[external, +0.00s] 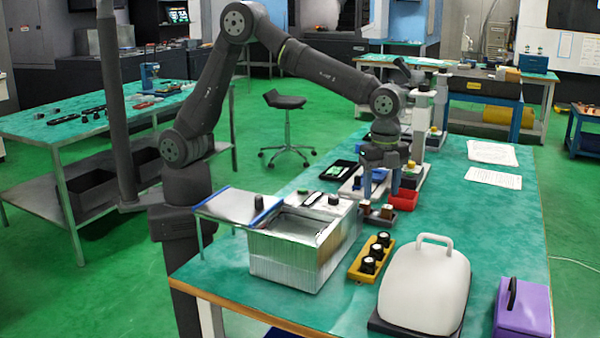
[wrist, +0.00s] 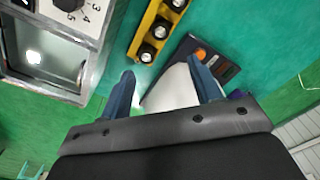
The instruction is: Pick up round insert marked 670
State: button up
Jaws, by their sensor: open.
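A yellow tray (external: 372,256) stands on the green table, with three round black inserts (external: 368,265) with pale tops in a row in it. In the wrist view the same yellow tray (wrist: 157,22) lies ahead of the fingers, with the nearest insert (wrist: 147,53) at its lower end. The markings are too small to read, so I cannot tell which one is 670. My gripper (external: 381,190) is open and above the table, behind the tray in the external view. In the wrist view its two blue fingers (wrist: 162,70) are apart with nothing held between them.
A metal box (external: 300,250) with a knob stands left of the tray. A white rounded cover (external: 425,285) with a handle stands right of it, and a purple box (external: 522,308) is farther right. A red bin (external: 404,199) and small parts are near my gripper.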

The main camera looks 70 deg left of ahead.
aim_at(377, 246)
notch_tip(377, 246, down, 17)
jog(key=shift+d+r, duration=0.1)
jog(key=shift+r, duration=0.1)
jog(key=shift+w, duration=0.1)
grip_shut()
dwell(0.4)
